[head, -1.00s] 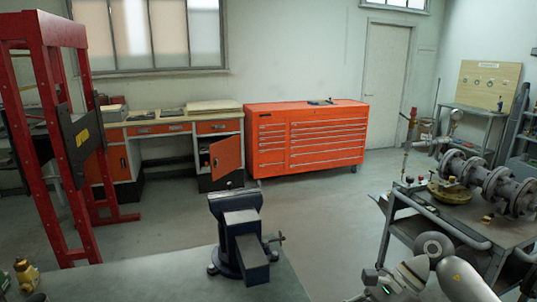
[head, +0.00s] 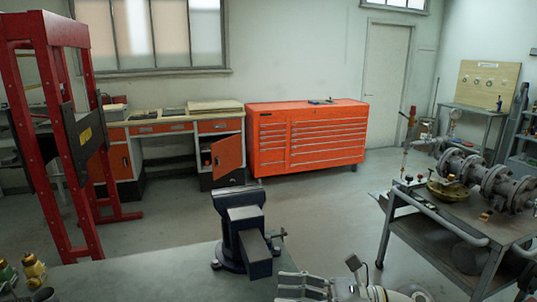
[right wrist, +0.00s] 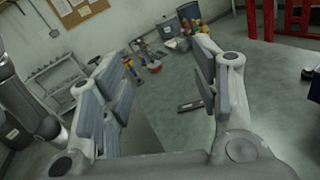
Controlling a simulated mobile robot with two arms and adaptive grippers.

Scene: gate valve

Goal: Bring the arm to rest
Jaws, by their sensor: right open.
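My right gripper shows in the right wrist view (right wrist: 160,88) with its two padded fingers wide apart and nothing between them. In the head view, grey parts of my right arm show at the bottom edge, right of the vise, partly cut off by the frame. A gate valve assembly with grey flanges (head: 488,178) lies on the cart at the right, apart from my arm. A round brass-coloured part (head: 448,190) sits beside it on the cart. My left gripper is not in view.
A blue-grey vise (head: 243,232) stands on the grey bench (head: 150,278) in front. Brass fittings (head: 33,270) stand at its left end. The metal cart (head: 425,212) is at right, a red press frame (head: 35,130) at left. Open floor lies before the orange tool cabinet (head: 310,140).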

